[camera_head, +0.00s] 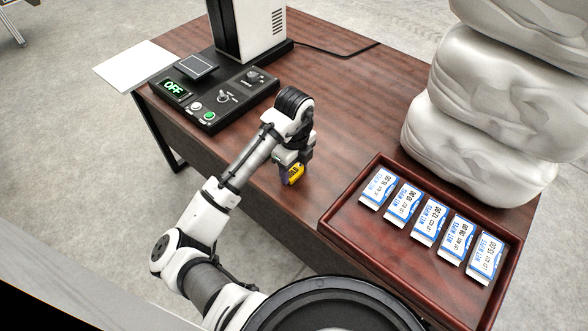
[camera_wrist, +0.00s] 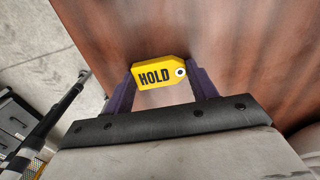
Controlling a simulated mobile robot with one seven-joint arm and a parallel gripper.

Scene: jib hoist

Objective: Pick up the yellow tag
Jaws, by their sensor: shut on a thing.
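The yellow tag (camera_wrist: 158,75) shows in the wrist view with the word HOLD in black and a white-ringed hole at its right end. My gripper (camera_wrist: 160,84) has its two purple fingers on either side of the tag and is shut on it. In the head view my gripper (camera_head: 293,173) points down over the brown table, left of the wooden tray, with the yellow tag (camera_head: 294,175) at its tip. I cannot tell whether the tag touches the tabletop.
A black control box (camera_head: 215,97) with an OFF display stands behind, to the left. A wooden tray (camera_head: 331,222) with several white-and-blue packs lies to the right. White stacked sacks (camera_head: 480,120) stand at the back right. The tabletop (camera_head: 350,110) between is clear.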

